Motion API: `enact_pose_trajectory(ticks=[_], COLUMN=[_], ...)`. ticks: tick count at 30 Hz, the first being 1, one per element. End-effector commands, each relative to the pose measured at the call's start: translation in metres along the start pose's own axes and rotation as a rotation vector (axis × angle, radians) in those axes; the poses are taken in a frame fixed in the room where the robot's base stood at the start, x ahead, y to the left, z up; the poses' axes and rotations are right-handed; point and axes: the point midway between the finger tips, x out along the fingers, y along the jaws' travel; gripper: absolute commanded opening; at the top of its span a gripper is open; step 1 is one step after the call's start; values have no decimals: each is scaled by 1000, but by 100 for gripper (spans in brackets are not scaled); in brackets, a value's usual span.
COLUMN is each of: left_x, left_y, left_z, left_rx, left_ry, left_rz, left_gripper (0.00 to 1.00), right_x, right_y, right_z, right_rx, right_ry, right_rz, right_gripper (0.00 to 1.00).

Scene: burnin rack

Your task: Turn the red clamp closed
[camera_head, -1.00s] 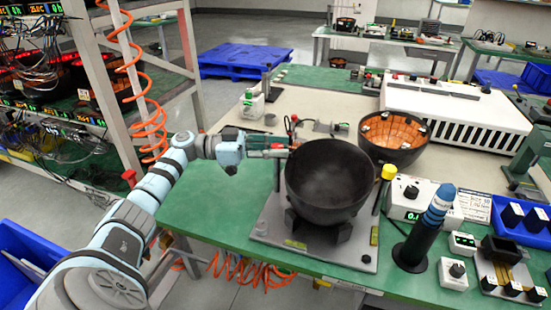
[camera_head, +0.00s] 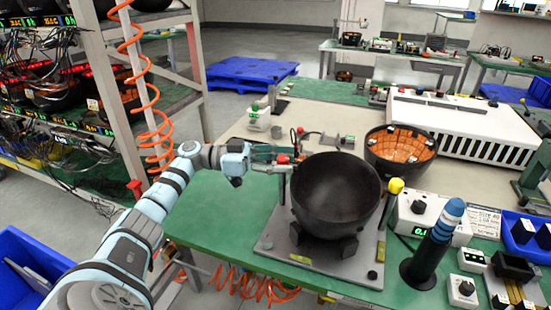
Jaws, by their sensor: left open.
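A black bowl-shaped shell (camera_head: 335,200) sits open side up on a grey fixture plate (camera_head: 275,248) at the front of the green bench. The red clamp (camera_head: 283,159) shows as a small red part at the shell's upper left rim. A yellow clamp knob (camera_head: 395,186) stands at the right rim on a dark post. My left gripper (camera_head: 281,166) reaches in from the left, with its fingers open at the red clamp. The fingers partly cover the clamp, and I cannot tell whether they touch it. My right gripper is out of view.
A second shell with an orange inside (camera_head: 400,145) stands behind right. A dark blue-topped cylinder (camera_head: 436,240) and a white control box (camera_head: 425,213) stand to the right. An orange coiled hose (camera_head: 150,130) hangs by the rack at left. Green bench surface left of the plate is clear.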

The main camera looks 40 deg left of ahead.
Motion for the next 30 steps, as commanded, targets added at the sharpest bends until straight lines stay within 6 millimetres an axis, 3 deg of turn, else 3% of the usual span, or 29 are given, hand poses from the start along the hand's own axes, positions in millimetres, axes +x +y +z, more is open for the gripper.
enact_pose_trajectory(ticks=[5, 12, 15, 30], left_x=[-31, -96, -111, -117], left_y=[-1, -2, -2, 0], left_z=[0, -1, 0, 0], left_rx=[-1, 0, 0, -1], left_ry=[-3, 0, 0, 0], left_rz=[-4, -4, -2, 1], left_gripper=[44, 44, 44, 44], right_x=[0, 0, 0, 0], right_y=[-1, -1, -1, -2], right_z=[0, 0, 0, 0], right_rx=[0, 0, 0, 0], right_ry=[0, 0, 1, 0], right_rz=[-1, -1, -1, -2], right_gripper=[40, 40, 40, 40])
